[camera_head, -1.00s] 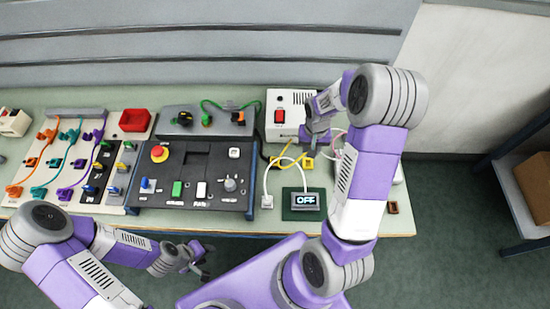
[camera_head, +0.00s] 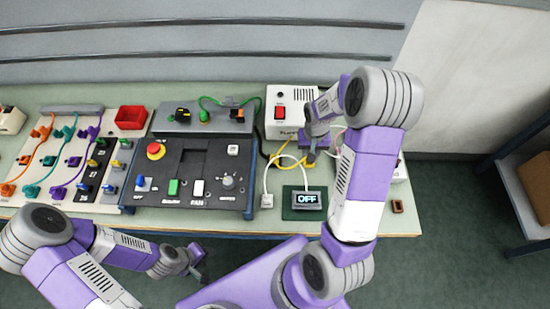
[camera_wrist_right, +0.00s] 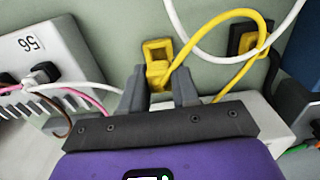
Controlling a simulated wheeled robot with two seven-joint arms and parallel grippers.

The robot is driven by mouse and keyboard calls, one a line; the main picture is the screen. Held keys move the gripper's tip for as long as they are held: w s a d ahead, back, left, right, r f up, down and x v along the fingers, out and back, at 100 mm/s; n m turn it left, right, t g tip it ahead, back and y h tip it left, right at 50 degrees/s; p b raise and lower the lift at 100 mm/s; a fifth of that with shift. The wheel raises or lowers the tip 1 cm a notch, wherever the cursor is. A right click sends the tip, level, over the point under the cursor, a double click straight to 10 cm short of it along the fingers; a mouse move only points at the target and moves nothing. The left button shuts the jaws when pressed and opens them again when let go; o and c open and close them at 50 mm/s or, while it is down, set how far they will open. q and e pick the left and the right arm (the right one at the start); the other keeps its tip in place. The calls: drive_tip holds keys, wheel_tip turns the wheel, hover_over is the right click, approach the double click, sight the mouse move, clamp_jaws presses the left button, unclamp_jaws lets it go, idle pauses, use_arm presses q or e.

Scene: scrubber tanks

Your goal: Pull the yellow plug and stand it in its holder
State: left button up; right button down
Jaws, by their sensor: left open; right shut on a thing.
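The yellow plug (camera_wrist_right: 158,74) is between the fingers of my right gripper (camera_wrist_right: 160,86), which is shut on it. A yellow cord loops from it to a dark fitting (camera_wrist_right: 248,40) on the bench. The yellow holder (camera_wrist_right: 157,48), a square frame with a dark opening, is right at the plug's tip. I cannot tell whether the plug is inside it or just touching. In the head view the right gripper (camera_head: 314,146) is low over the bench, in front of the white box (camera_head: 292,112), and mostly hides the plug. My left gripper (camera_head: 196,264) is open and empty before the bench.
A white cord (camera_head: 267,180) arches near the right gripper. A power strip (camera_wrist_right: 45,60) with pink, white and brown leads lies beside it.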

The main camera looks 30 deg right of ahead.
drive_tip(key=shift+f, duration=0.45)
drive_tip(key=shift+f, duration=0.15)
idle(0.3)
drive_tip(key=shift+f+b, duration=0.8)
drive_tip(key=shift+b, duration=0.15)
drive_tip(key=shift+s+a, duration=0.1)
drive_tip(key=shift+s, duration=0.05)
drive_tip(key=shift+f, duration=0.15)
